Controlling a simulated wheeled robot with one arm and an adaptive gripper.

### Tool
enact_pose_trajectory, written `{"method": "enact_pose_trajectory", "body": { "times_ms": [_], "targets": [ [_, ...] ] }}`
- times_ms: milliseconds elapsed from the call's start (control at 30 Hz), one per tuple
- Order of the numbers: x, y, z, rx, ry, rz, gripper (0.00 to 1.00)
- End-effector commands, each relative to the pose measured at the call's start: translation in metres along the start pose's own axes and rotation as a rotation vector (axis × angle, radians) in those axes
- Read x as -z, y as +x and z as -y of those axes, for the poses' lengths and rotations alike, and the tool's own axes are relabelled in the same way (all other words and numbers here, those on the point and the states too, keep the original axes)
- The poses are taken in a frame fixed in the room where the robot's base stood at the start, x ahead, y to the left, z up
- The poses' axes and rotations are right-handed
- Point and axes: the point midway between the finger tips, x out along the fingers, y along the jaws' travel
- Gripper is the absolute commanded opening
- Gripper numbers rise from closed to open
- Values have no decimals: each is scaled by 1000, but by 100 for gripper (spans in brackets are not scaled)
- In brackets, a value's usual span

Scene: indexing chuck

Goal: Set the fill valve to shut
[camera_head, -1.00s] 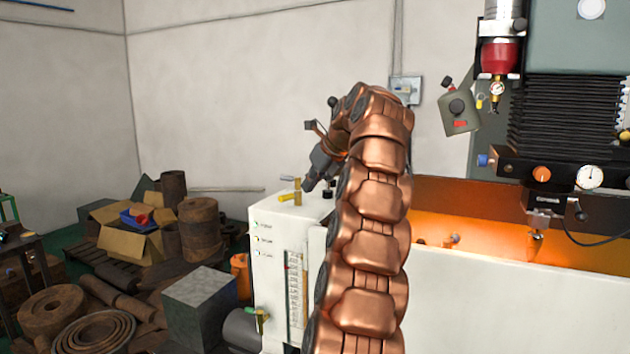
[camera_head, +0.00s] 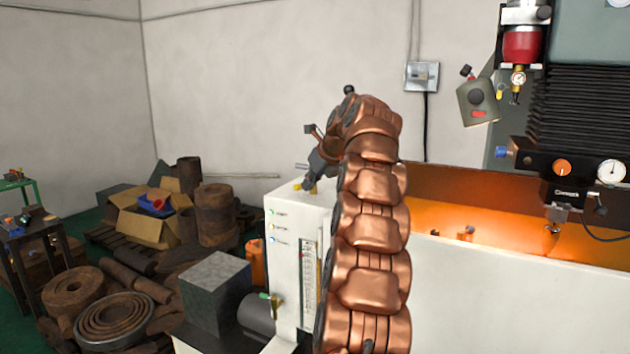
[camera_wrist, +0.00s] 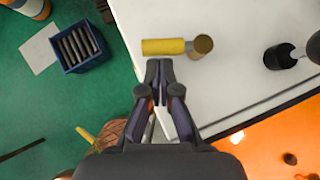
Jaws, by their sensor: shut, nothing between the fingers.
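A valve with a yellow sleeved lever (camera_wrist: 163,46) and a round brass body (camera_wrist: 203,45) stands on top of the white cabinet (camera_head: 290,225). In the wrist view the lever points left from the body, near the cabinet's edge. My gripper (camera_wrist: 160,66) is shut and empty, its tips right beside the lever's lower side in that view; I cannot tell whether they touch. In the head view my gripper (camera_head: 306,184) is low over the cabinet top and hides most of the valve, leaving a little yellow. No label naming the fill valve is readable.
A black knob (camera_wrist: 280,57) stands on the cabinet top right of the valve. A green-handled valve (camera_head: 273,300) sits low at the cabinet's side. A grey block (camera_head: 215,290) is in front, and the orange-lit machine tank (camera_head: 460,215) lies right.

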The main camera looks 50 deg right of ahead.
Motion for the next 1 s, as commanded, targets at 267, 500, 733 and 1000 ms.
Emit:
{"method": "enact_pose_trajectory", "body": {
  "times_ms": [267,500,733,1000],
  "targets": [
    [-3,4,0,-1,0,0,0],
    [-3,4,2,0,0,0,0],
    [-1,0,-1,-1,-2,1,0],
    [3,-2,-3,-3,-3,-1,0]
  ]
}}
